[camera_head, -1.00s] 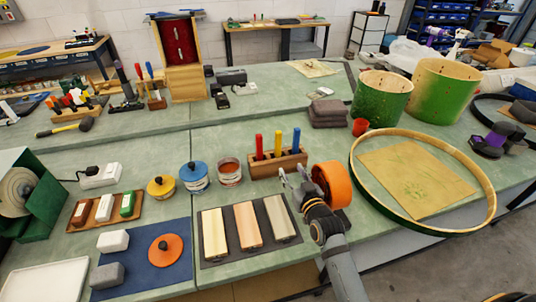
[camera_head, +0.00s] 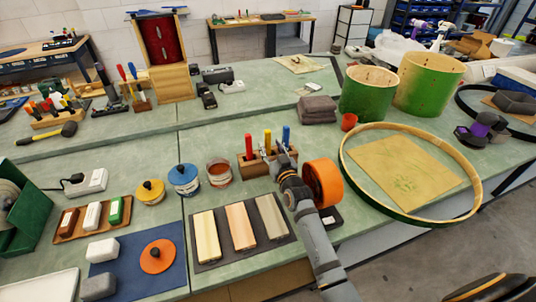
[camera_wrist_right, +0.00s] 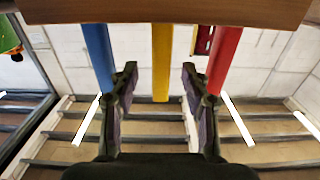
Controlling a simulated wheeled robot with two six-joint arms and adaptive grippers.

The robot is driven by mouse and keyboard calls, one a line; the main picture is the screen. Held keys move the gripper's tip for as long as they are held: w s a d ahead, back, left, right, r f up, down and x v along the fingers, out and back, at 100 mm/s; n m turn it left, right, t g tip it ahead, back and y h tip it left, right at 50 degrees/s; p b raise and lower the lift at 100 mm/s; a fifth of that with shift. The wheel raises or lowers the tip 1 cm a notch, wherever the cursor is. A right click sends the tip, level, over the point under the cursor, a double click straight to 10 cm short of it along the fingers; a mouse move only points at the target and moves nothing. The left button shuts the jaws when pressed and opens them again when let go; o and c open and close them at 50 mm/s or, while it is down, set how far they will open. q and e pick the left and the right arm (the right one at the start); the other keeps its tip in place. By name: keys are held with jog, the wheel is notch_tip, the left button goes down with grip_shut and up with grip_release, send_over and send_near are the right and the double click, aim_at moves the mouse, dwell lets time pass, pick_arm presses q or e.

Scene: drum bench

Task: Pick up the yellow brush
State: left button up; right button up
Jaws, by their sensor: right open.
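The yellow brush (camera_head: 267,140) stands upright in a wooden block (camera_head: 251,172), between a red-handled brush (camera_head: 248,147) and a blue-handled brush (camera_head: 286,136). My right gripper (camera_head: 273,151) is at the block, its fingers by the yellow handle. In the right wrist view the picture is inverted: the block (camera_wrist_right: 200,12) is at the top and the yellow handle (camera_wrist_right: 161,50) hangs down. There my right gripper (camera_wrist_right: 158,82) is open, one finger on each side of the yellow handle, with no visible contact. The fingertips lie close to the blue and red handles. My left gripper is not in view.
A large orange tape roll (camera_head: 324,183) stands right beside my right wrist. Tins, including an open one (camera_head: 218,172), stand left of the block. A mat with wooden strips (camera_head: 240,227) lies in front. A wide drum hoop (camera_head: 473,205) lies to the right.

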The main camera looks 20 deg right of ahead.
aim_at(269, 144)
jog(key=w, duration=0.3)
jog(key=shift+w+a+f, duration=0.15)
jog(key=shift+w+f, duration=0.05)
jog(key=shift+s+r, duration=0.1)
jog(key=shift+s, duration=0.05)
jog(key=shift+c, duration=1.2)
jog(key=c, duration=0.7)
jog(key=shift+o, duration=0.2)
